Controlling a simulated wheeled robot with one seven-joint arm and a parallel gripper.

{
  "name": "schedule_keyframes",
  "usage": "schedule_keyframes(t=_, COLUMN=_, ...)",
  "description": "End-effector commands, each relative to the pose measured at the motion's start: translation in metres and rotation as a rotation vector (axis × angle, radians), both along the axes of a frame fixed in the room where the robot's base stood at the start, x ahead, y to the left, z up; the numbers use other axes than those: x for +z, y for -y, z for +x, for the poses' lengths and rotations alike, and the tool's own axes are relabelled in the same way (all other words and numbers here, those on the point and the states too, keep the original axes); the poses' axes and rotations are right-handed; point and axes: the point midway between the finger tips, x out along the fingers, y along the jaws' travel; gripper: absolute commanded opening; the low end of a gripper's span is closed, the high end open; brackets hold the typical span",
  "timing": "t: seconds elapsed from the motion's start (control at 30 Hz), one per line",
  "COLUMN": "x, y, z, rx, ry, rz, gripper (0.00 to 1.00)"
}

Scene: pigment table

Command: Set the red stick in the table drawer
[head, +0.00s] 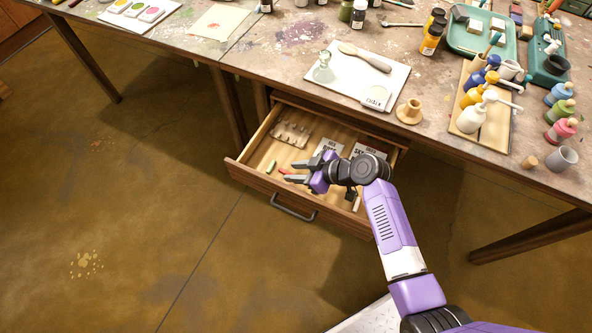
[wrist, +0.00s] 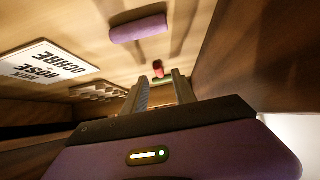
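The table drawer (head: 262,181) stands pulled open under the table. The red stick (head: 284,171) shows in the drawer area beside my gripper's fingertips. It also shows small and nearly end-on in the wrist view (wrist: 158,69), in line with the gap between the fingers. My gripper (head: 290,171) reaches low over the drawer's front part, its fingers pointing left. The fingers in the wrist view (wrist: 161,76) are apart, with a clear gap between them. I see no finger closed on the stick; whether it touches the drawer floor is hard to tell.
The drawer also holds a green stick (head: 271,167), a pale stick (head: 356,204), a purple stick (wrist: 138,28), a notched rack (head: 291,134) and label cards (head: 369,152). The cluttered tabletop (head: 262,60) overhangs the drawer's back. The floor in front is clear.

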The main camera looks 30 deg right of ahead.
Motion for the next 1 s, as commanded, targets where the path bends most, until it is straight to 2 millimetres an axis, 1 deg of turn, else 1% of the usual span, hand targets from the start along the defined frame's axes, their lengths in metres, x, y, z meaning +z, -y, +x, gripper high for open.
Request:
schedule_keyframes(t=0.2, x=0.005, y=0.000, z=0.000, rx=0.000, ry=0.000, rz=0.000, gripper=0.33)
schedule_keyframes(t=0.27, x=0.007, y=0.003, z=-0.004, rx=-0.001, ry=0.000, rz=0.000, gripper=0.33)
schedule_keyframes(t=0.37, x=0.018, y=0.011, z=-0.015, rx=-0.004, ry=0.000, rz=0.000, gripper=0.33)
schedule_keyframes(t=0.5, x=0.037, y=0.024, z=-0.033, rx=-0.003, ry=0.001, rz=0.000, gripper=0.33)
schedule_keyframes(t=0.7, x=0.061, y=0.042, z=-0.057, rx=-0.002, ry=0.000, rz=0.000, gripper=0.33)
schedule_keyframes(t=0.83, x=0.072, y=0.049, z=-0.068, rx=-0.001, ry=0.001, rz=0.000, gripper=0.33)
schedule_keyframes(t=1.0, x=0.079, y=0.054, z=-0.074, rx=-0.001, ry=0.001, rz=0.000, gripper=0.33)
